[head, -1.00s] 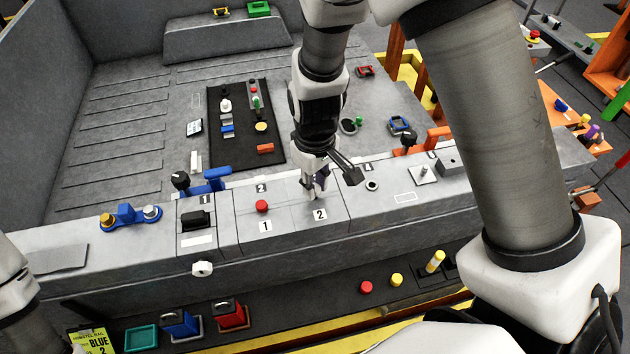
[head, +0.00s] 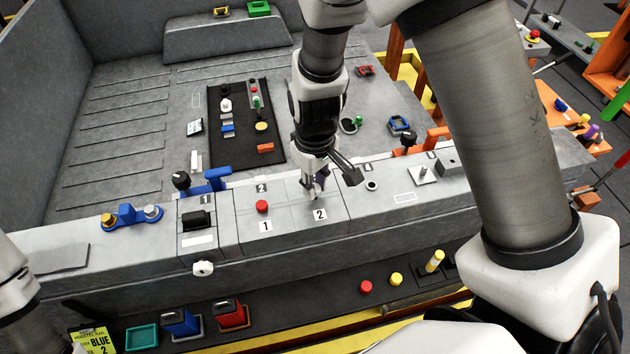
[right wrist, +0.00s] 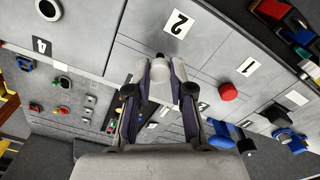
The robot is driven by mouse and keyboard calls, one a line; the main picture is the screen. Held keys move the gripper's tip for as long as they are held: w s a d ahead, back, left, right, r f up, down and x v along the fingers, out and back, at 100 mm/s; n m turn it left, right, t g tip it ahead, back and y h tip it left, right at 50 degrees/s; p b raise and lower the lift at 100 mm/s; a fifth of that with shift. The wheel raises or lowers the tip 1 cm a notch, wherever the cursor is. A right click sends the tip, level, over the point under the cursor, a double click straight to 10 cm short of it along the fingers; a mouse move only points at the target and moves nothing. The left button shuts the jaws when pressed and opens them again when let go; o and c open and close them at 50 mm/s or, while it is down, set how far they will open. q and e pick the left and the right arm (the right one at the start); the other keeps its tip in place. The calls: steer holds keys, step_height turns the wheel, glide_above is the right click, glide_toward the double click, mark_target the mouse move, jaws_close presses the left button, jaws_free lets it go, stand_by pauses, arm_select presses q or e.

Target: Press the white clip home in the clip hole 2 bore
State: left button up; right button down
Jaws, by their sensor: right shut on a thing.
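My right gripper (head: 314,187) points down at the grey console panel marked 2 and also shows in the right wrist view (right wrist: 160,69). Its fingers are nearly together around a small white piece, the white clip (right wrist: 159,57), whose end shows between the fingertips. The clip is just behind the "2" label (head: 320,215), close to the panel surface. The clip hole 2 bore is hidden beneath the clip and fingertips, so I cannot tell how deep the clip sits. My left gripper is out of view; only part of my left arm shows at the left edge.
A red button (head: 262,206) is on the panel left of the gripper, behind the "1" label (head: 266,227). A dark round socket (head: 372,185) lies to the right. A blue bracket (head: 217,181) and orange bracket (head: 437,138) stand along the console. A black mat (head: 243,150) lies behind.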

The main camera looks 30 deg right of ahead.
steer(key=shift+f+b, duration=0.65)
steer(key=shift+f, duration=0.2)
steer(key=c, duration=0.9)
jaws_free()
steer(key=shift+c, duration=0.2)
step_height(320, 180, up, 12)
